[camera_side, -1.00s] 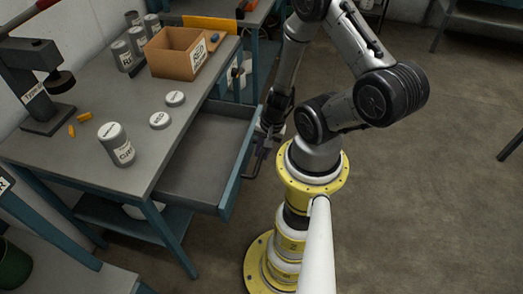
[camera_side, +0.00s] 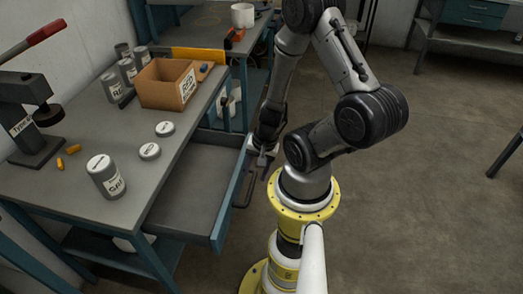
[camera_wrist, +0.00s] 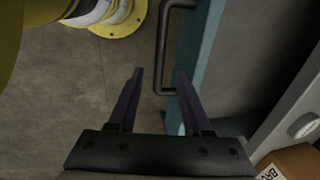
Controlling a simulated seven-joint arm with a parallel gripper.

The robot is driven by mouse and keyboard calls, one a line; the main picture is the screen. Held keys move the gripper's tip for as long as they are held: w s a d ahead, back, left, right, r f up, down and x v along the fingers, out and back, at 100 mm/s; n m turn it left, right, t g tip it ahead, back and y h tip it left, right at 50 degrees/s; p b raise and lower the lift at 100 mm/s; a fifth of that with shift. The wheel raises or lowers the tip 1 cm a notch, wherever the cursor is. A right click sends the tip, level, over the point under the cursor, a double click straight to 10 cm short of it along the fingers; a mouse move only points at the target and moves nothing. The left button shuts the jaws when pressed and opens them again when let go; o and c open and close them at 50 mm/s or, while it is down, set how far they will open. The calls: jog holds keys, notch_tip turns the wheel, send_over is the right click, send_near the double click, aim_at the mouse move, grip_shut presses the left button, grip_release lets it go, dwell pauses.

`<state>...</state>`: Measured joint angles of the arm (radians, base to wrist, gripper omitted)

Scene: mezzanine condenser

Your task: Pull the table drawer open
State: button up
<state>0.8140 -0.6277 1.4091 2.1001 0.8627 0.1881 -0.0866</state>
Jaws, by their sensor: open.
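The table drawer (camera_side: 195,190) is pulled well out of the grey table, and its empty grey inside shows. Its blue front (camera_side: 229,208) faces my arm and carries a dark bar handle (camera_side: 246,190). In the wrist view the handle (camera_wrist: 161,50) stands out from the blue front (camera_wrist: 204,45), at the top centre. My gripper (camera_side: 264,168) is beside the drawer front near the handle. In the wrist view its jaws (camera_wrist: 158,75) are apart, with the near end of the handle in line with the gap between them. Contact with the handle cannot be told.
On the table (camera_side: 85,135) stand a cardboard box (camera_side: 165,85), a labelled grey canister (camera_side: 105,178), two round lids (camera_side: 157,140), more canisters behind and a press (camera_side: 35,125) at left. My yellow base stands close to the drawer.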

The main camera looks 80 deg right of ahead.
notch_tip(320, 180, up, 10)
jog(key=s, duration=0.2)
jog(key=shift+f, duration=0.2)
dwell(0.3)
jog(key=shift+w, duration=0.1)
dwell(0.5)
jog(key=w+a+r+n+t, duration=0.3)
jog(key=w+a+r+n, duration=0.4)
jog(key=w+r+n, duration=0.4)
jog(key=s+a+r+n, duration=0.3)
jog(key=s+r+n, duration=0.4)
jog(key=r, duration=0.2)
jog(key=shift+a+r, duration=0.25)
